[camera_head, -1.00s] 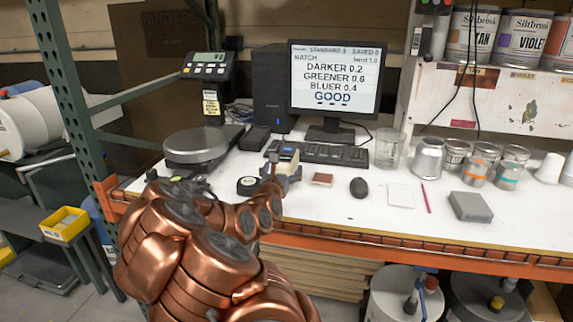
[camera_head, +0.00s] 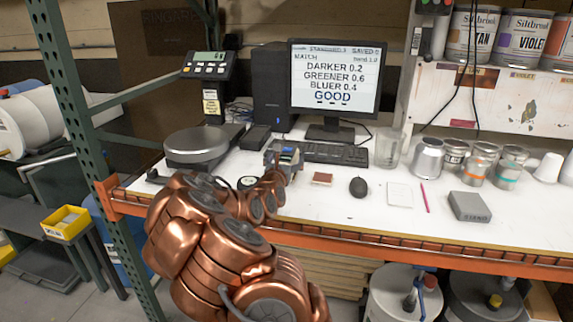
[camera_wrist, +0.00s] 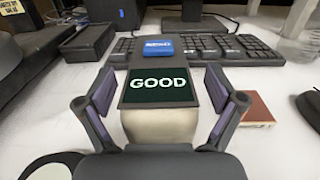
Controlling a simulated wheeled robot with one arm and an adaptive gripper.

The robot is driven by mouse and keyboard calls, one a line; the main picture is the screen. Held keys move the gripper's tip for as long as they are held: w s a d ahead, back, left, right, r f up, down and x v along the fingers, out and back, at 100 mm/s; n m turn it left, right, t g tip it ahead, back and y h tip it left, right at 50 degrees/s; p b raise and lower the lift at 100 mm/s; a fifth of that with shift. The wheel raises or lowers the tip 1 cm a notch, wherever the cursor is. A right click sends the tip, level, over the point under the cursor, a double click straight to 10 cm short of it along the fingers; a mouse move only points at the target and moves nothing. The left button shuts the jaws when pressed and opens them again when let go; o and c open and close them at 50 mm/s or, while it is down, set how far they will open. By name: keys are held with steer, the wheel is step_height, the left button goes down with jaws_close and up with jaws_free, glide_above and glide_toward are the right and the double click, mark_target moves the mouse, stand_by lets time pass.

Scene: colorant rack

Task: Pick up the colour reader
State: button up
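The colour reader (camera_wrist: 160,88) is a grey block with a dark screen reading GOOD and a blue label at its far end. In the wrist view it sits between my gripper's two fingers (camera_wrist: 160,103), with a narrow gap showing at each side. My gripper is open around it. In the head view the reader (camera_head: 288,153) shows just in front of the keyboard, partly covered by my gripper (camera_head: 283,166). Its underside is hidden.
The keyboard (camera_head: 336,154) lies right behind the reader. A brown-red square (camera_head: 322,179) and a mouse (camera_head: 358,187) lie to the right. The front middle of the bench is clear.

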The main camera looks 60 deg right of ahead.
steer(key=c, duration=1.6)
steer(key=shift+c, duration=0.3)
steer(key=shift+r, duration=0.15)
steer(key=shift+r, duration=1.7)
steer(key=s+a+b, duration=0.1)
steer(key=s+a, duration=0.1)
steer(key=s+a+b, duration=0.2)
steer(key=a, duration=0.1)
steer(key=s+a+b, duration=0.1)
steer(key=s+a, duration=0.2)
steer(key=shift+a+r, duration=0.25)
steer(key=shift+r, duration=0.05)
steer(key=shift+c, duration=0.2)
steer(key=a+b, duration=0.1)
steer(key=b, duration=0.1)
steer(key=s+b, duration=0.1)
steer(key=b, duration=0.1)
steer(key=shift+s+a+b, duration=0.15)
steer(key=shift+a+b, duration=0.2)
steer(key=shift+s+a+r+b, duration=0.2)
steer(key=shift+s+a+b, duration=0.25)
steer(key=shift+a+b, duration=0.15)
steer(key=shift+s+a+r+b, duration=0.2)
steer(key=shift+s+a+b, duration=0.25)
steer(key=shift+b, duration=0.2)
jaws_close()
steer(key=shift+r, duration=0.15)
